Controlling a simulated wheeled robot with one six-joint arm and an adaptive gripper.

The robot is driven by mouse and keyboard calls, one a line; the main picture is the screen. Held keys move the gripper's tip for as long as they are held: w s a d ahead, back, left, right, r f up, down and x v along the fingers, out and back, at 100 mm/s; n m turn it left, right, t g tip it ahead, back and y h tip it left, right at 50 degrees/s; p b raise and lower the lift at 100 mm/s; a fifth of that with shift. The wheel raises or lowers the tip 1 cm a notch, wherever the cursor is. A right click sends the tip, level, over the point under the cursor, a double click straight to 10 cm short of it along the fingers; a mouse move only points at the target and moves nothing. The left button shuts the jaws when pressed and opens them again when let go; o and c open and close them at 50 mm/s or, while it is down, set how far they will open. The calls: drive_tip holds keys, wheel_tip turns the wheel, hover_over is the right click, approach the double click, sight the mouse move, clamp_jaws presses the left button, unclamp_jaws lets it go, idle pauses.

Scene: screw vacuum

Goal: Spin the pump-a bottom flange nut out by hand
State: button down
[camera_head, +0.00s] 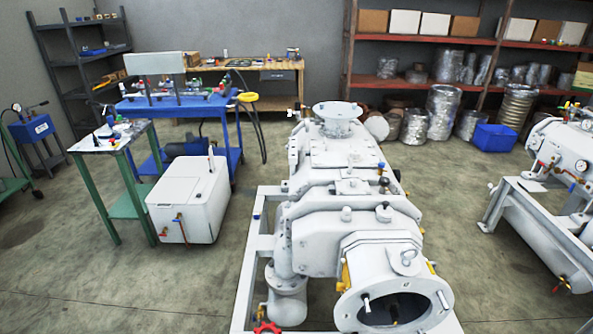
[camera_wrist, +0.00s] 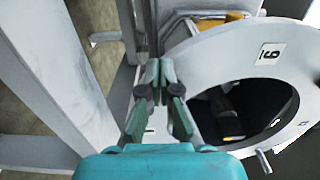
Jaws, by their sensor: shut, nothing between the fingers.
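The large white pump (camera_head: 340,215) stands in the middle of the head view. Its near end has a round flange (camera_head: 350,308) with a dark open bore and studs standing out of the rim. I cannot make out the bottom flange nut in either view. My gripper does not show in the head view.
A white frame (camera_head: 250,262) runs beside the pump, and its beams show left in the wrist view (camera_wrist: 60,85). A red handwheel (camera_head: 267,328) sits low at the pump's left. A second white machine (camera_head: 562,150) stands at right. Open floor (camera_head: 480,260) lies between them.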

drive_tip(key=s, duration=0.6)
drive_tip(key=shift+r, duration=0.1)
idle(0.3)
drive_tip(key=shift+w+d+r, duration=0.1)
drive_tip(key=shift+w+r, duration=0.25)
drive_tip(key=shift+w, duration=0.65)
drive_tip(key=shift+w+d+r, duration=0.1)
drive_tip(key=shift+w+r, duration=0.3)
drive_tip(key=shift+w, duration=0.65)
drive_tip(key=shift+w+d+r, duration=0.1)
drive_tip(key=shift+w+r, duration=0.25)
drive_tip(key=shift+w, duration=0.65)
drive_tip(key=shift+d+f, duration=0.1)
drive_tip(key=shift+f, duration=0.95)
